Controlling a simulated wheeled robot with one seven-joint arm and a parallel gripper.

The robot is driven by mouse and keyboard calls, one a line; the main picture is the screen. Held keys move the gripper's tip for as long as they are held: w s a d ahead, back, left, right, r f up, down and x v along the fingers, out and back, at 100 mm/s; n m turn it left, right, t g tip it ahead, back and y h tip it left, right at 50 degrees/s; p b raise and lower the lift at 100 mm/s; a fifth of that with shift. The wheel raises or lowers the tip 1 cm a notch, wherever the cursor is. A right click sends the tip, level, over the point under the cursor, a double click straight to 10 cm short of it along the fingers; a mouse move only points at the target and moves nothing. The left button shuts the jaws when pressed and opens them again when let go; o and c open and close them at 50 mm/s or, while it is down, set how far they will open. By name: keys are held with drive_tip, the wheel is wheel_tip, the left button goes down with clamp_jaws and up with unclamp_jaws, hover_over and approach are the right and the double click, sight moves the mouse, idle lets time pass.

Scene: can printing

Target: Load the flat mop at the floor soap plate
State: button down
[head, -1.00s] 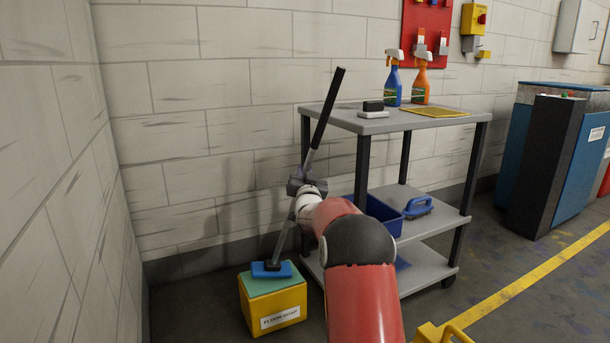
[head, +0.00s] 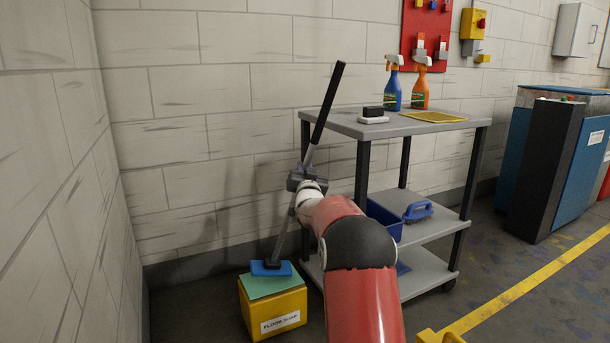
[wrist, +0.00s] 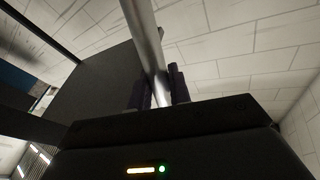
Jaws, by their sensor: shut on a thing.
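The flat mop (head: 271,268) has a blue head, a grey pole and a black upper grip. Its pole leans up to the right. The floor soap box (head: 272,309) is yellow with a label on its front and stands on the floor by the wall. The green soap plate (head: 268,284) is its top. The mop head is over the plate's back part; I cannot tell if they touch. My gripper (head: 302,178) is shut on the mop pole about halfway up. In the wrist view the pole (wrist: 148,45) runs between the dark fingers (wrist: 157,92).
A grey cart (head: 420,126) stands right of the box. The wall is close behind and left.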

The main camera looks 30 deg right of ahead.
sight(306, 158)
drive_tip(key=shift+r+p, duration=0.5)
drive_tip(key=shift+r, duration=1.6)
drive_tip(key=shift+s, duration=0.15)
